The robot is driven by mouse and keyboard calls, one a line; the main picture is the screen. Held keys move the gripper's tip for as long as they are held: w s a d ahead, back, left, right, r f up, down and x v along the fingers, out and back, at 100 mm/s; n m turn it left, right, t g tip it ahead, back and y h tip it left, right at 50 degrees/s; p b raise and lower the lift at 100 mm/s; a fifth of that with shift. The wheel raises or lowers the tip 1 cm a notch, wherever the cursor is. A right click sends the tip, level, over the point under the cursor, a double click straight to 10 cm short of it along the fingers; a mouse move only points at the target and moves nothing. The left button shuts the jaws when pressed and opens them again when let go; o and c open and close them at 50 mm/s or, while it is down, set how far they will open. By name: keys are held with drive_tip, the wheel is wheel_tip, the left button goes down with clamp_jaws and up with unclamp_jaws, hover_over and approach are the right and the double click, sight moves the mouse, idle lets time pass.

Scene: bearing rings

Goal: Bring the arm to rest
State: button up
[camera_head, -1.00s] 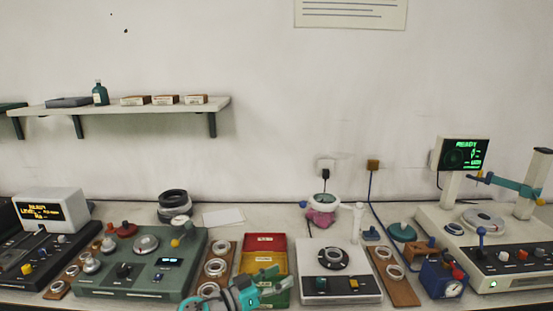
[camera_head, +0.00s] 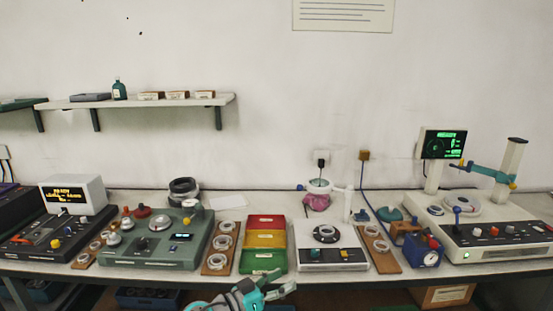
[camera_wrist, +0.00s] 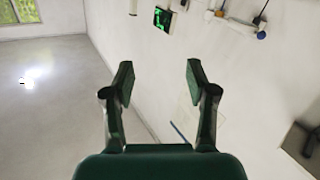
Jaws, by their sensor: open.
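My gripper (camera_head: 278,284) is low in the head view, in front of the bench's front edge and below the green bin. In the wrist view my gripper (camera_wrist: 158,85) has its two dark green fingers apart, with nothing between them.
The bench (camera_head: 310,270) holds a green machine (camera_head: 150,262), red, yellow and green bins (camera_head: 265,239), a white device (camera_head: 333,266), wooden ring boards (camera_head: 220,247) and a machine with a green screen (camera_head: 443,144). Boxes (camera_head: 440,296) sit under the bench.

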drive_tip(key=s+d+f+n+t+y, duration=0.1)
drive_tip(key=s+d+f+n+y, duration=0.3)
drive_tip(key=f, duration=0.6)
drive_tip(key=s+d+f+n+y, duration=0.1)
drive_tip(key=s+d+f+n, duration=0.15)
drive_tip(key=d+f, duration=0.55)
drive_tip(key=s+d+f+n+y, duration=0.2)
drive_tip(key=s+f+y, duration=0.1)
drive_tip(key=s+f, duration=0.5)
drive_tip(key=s+d+f+n+y, duration=0.25)
drive_tip(key=s+f, duration=0.25)
drive_tip(key=s, duration=0.6)
drive_tip(key=s+r+y, duration=0.1)
drive_tip(key=s+y, duration=0.2)
drive_tip(key=s, duration=0.8)
drive_tip(key=s+r+m+t+y, duration=0.1)
drive_tip(key=s+r+m+t, duration=0.1)
drive_tip(key=s+r, duration=1.6)
wheel_tip(320, 180, up, 4)
drive_tip(key=shift+s+d+f+t, duration=0.15)
drive_tip(key=shift+s+d+t, duration=0.3)
drive_tip(key=shift+t, duration=0.35)
